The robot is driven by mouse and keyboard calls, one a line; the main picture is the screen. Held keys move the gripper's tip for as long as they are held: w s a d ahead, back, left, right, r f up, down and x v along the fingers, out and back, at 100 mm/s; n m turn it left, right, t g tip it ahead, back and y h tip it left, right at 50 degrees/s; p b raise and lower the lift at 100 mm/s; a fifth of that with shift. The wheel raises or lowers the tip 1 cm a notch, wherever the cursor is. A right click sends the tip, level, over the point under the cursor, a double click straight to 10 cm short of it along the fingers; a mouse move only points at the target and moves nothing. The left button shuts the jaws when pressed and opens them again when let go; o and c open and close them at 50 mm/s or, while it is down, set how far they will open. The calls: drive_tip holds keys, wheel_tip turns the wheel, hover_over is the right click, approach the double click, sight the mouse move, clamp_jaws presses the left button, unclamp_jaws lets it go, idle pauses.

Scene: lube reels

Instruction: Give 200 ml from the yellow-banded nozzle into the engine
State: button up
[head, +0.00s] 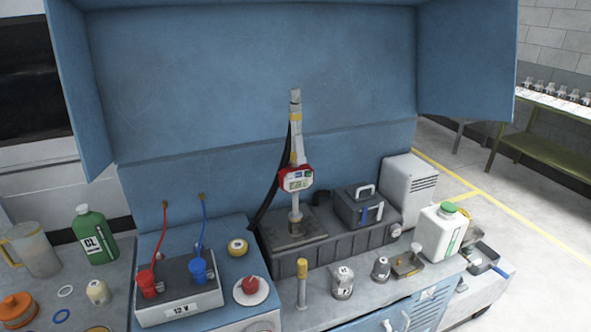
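A nozzle with a yellow band (296,117) stands upright at the middle of the bench, with a grey upper end. A red and white meter (297,179) is on it; its display is too small to read. Its lower end meets a short round neck (295,226) on a dark grey ribbed block (340,243), which looks like the engine. I cannot tell how deep the tip sits. A black hose runs down the nozzle's left side. My gripper is not in view.
A battery box (180,300) with red and blue leads stands left, near a green bottle (95,235) and a clear jug (33,252). A white jug (440,232) and small metal parts stand right. Blue panels rise behind; open floor lies at the right.

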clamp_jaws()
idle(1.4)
